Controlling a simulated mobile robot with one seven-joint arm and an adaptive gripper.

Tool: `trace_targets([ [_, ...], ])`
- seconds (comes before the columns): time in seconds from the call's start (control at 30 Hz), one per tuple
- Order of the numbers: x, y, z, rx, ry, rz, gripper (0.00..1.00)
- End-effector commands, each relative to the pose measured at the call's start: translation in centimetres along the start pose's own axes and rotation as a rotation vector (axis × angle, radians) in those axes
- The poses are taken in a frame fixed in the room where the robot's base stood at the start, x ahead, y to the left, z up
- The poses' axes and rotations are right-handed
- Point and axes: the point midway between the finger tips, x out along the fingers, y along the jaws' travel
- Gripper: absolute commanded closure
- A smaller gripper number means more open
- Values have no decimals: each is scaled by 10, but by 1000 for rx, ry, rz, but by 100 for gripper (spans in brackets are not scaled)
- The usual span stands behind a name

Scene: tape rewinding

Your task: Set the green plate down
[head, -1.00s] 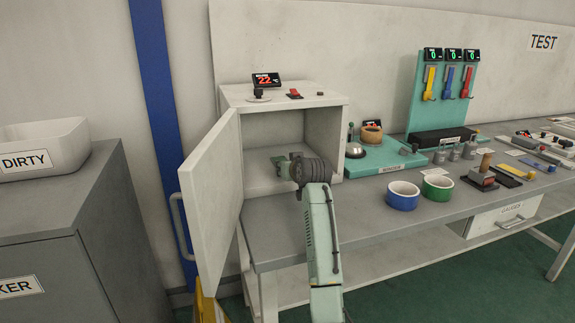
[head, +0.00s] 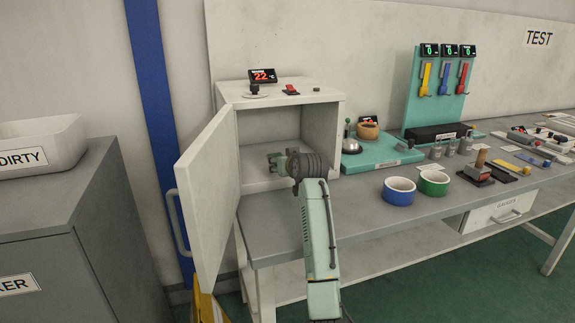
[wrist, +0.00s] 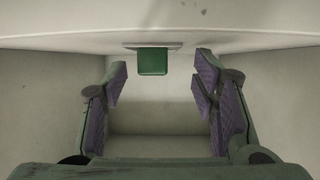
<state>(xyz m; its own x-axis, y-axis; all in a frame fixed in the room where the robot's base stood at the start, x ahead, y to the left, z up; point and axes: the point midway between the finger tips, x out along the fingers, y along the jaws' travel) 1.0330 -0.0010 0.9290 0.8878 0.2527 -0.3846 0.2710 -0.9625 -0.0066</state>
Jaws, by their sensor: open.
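My gripper (head: 275,161) is at the mouth of a white box-shaped chamber (head: 222,98) on the bench, its fingers pointing inside. In the wrist view my gripper (wrist: 160,82) is open, with its purple-padded fingers wide apart. The green plate (wrist: 152,61) shows there as a small green square between and beyond the fingertips, below a pale ledge. Neither finger touches it in that view. The plate cannot be made out in the head view, and what supports it is unclear.
The chamber door (head: 208,200) stands open on the left. A display (head: 263,76) reading 22 sits on top. To the right are a teal board (head: 385,158), a blue ring (head: 399,191) and a green ring (head: 433,183).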

Motion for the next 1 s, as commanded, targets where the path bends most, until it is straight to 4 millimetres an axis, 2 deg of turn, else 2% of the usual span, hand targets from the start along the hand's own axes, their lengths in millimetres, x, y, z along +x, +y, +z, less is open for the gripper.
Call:
trace_targets([
  [0.17, -26, 1, 3, 0, 4, 1, 46],
  [0.4, -79, 1, 2, -1, 5, 1, 46],
  [0.6, -109, 1, 1, 0, 3, 1, 46],
  [0.73, -118, 1, 1, 0, 1, 1, 46],
  [1.0, -119, 0, 0, 0, 0, 1, 46],
])
